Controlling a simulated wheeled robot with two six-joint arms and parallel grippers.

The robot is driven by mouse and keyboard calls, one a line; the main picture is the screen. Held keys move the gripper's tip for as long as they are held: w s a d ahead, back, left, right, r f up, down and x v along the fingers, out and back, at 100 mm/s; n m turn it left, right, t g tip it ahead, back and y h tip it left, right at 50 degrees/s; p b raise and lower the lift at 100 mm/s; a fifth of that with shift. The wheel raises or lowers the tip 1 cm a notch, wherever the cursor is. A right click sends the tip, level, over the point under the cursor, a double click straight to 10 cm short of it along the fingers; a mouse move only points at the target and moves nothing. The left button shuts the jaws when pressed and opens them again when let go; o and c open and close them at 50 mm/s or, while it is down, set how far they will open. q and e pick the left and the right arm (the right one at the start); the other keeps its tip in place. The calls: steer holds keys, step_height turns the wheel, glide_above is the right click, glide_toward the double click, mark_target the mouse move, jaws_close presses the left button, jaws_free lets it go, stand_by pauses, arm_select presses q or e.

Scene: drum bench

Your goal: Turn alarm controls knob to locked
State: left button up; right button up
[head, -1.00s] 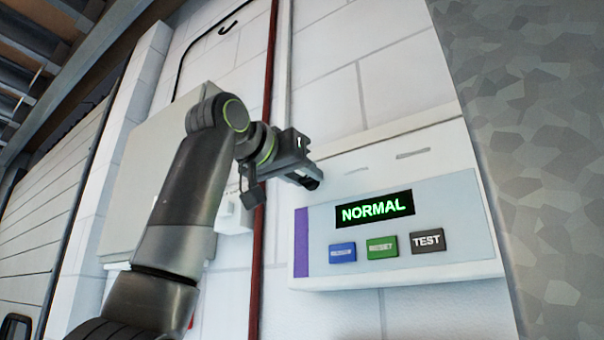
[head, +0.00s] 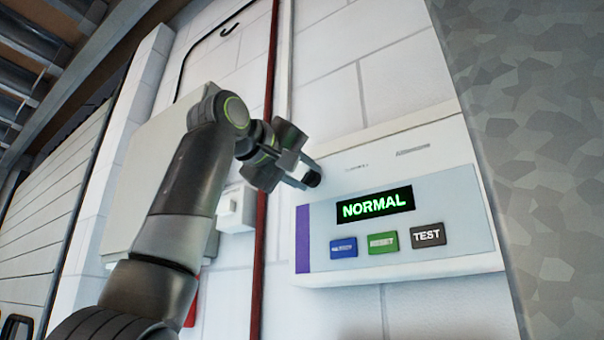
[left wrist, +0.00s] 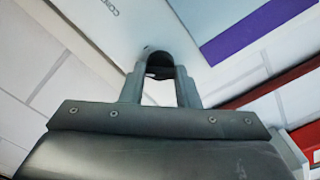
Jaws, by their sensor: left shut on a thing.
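The alarm control panel (head: 440,195) is a white wall box with a pale blue face and a purple stripe. Its display (head: 375,206) reads NORMAL in green. My left gripper (head: 310,178) is at the panel's upper left corner. It is shut on a small dark knob (head: 313,179), which also shows between the fingertips in the left wrist view (left wrist: 159,60). The gripper is rolled over and hides most of the knob, so its pointer and markings cannot be read. My right gripper is not in view.
Below the display are a blue button (head: 343,247), a green RESET button (head: 382,243) and a dark TEST button (head: 428,236). A red pipe (head: 262,240) runs down the wall left of the panel. A small white box (head: 236,208) is behind my arm.

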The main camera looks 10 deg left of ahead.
arm_select(q)
steer(key=n, duration=0.4)
steer(key=shift+f+n+b, duration=0.1)
steer(key=shift+n+b, duration=0.2)
steer(key=shift+b, duration=0.05)
steer(key=shift+n, duration=1.7)
steer(key=o, duration=0.9)
steer(key=shift+w, duration=0.1)
steer(key=shift+o, duration=0.2)
steer(key=shift+f+b, duration=0.1)
steer(key=shift+b, duration=0.2)
